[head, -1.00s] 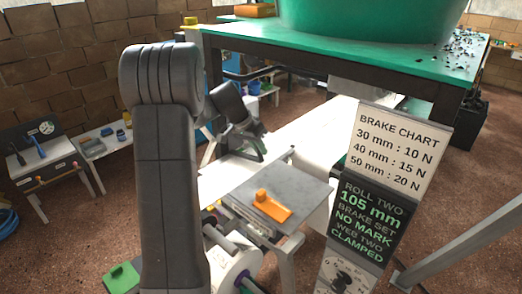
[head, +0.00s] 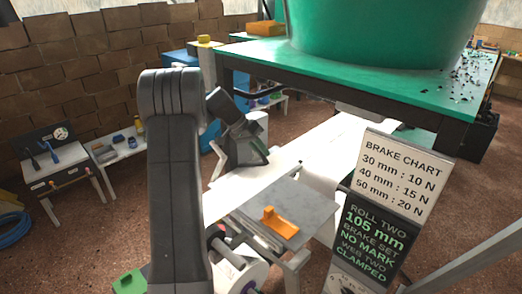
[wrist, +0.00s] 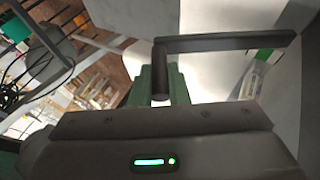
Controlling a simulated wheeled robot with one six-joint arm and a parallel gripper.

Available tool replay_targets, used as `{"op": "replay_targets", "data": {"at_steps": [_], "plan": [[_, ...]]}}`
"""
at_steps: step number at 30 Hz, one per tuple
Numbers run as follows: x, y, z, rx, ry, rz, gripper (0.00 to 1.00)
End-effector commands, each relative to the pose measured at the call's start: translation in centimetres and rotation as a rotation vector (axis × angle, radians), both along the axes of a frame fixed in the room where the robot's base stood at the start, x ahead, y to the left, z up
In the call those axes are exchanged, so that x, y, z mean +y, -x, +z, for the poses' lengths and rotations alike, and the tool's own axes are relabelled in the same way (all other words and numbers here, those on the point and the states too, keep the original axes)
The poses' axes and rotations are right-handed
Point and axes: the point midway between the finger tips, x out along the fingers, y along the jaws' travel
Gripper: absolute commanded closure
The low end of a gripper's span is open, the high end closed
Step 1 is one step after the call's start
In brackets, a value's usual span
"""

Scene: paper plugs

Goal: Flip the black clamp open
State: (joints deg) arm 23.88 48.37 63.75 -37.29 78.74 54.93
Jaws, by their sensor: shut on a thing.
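In the wrist view, my gripper (wrist: 163,85) has green fingers closed around the short upright grip of a dark L-shaped lever, the black clamp (wrist: 225,42). Its flat bar runs from the grip to the right, over a pale surface. In the head view, my gripper (head: 260,149) is at the far part of the long white web, below the green-topped table. The clamp cannot be made out there; my dark wrist covers that spot.
A grey plate with an orange block (head: 280,222) stands nearer. A brake chart sign (head: 405,175) and a dark sign (head: 378,235) stand at right. The green-topped table (head: 350,75) carries a large green tub (head: 380,25). A white roll (head: 240,275) is at the bottom.

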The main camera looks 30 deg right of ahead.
Motion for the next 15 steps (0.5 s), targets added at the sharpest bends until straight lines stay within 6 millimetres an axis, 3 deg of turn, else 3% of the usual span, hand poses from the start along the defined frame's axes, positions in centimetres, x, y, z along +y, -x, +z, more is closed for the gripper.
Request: {"op": "replay_targets", "data": {"at_steps": [1, 2, 5, 15], "plan": [[0.00, -0.02, -0.01, 0.000, 0.001, 0.001, 1.00], [0.00, -0.02, -0.01, -0.001, 0.000, 0.001, 0.83], [0.01, 0.00, -0.01, -0.001, 0.000, 0.001, 0.64], [0.13, -0.12, 0.20, -0.002, 0.000, 0.001, 0.63]]}}
